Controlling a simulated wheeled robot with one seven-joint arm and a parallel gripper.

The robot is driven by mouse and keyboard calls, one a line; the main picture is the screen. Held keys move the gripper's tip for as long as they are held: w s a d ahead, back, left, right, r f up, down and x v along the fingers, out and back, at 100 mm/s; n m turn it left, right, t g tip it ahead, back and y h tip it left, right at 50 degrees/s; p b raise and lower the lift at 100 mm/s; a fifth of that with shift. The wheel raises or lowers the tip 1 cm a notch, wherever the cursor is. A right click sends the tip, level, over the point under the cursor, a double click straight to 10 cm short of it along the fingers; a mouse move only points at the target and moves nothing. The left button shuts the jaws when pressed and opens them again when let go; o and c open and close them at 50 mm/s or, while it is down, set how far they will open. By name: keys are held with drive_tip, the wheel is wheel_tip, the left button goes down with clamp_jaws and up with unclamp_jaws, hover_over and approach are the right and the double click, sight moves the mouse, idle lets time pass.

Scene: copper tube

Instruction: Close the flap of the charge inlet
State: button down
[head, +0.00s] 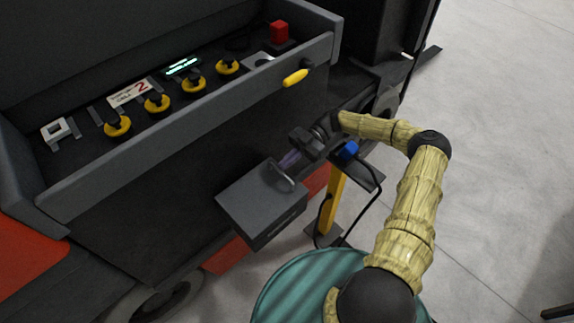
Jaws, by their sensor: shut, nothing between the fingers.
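The charge inlet seems to be the dark grey box (262,207) on the side of the machine, low in the middle of the head view. A small raised grey piece (281,175) on its top, near the right edge, looks like the flap. It seems to stand up, but its exact angle is too small to tell. My gripper (287,160) is shut and empty, at the far right edge of the box, just behind the raised piece. I cannot tell whether the fingertips touch it.
A blue plug (347,150) sits on a stand with a yellow post (332,200) and a black cable, right of the box. Above is a control panel with yellow-ringed knobs (157,103), a red button (279,32) and a yellow handle (295,77).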

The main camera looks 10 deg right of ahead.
drive_tip(key=shift+f+b, duration=0.45)
drive_tip(key=shift+f, duration=0.05)
drive_tip(key=shift+d+f, duration=0.1)
drive_tip(key=shift+f, duration=0.05)
drive_tip(key=w+d+r+b, duration=0.1)
drive_tip(key=w+d+r, duration=0.4)
drive_tip(key=d, duration=0.3)
drive_tip(key=shift+w+d, duration=0.4)
drive_tip(key=shift+w, duration=0.25)
drive_tip(key=shift+r, duration=0.1)
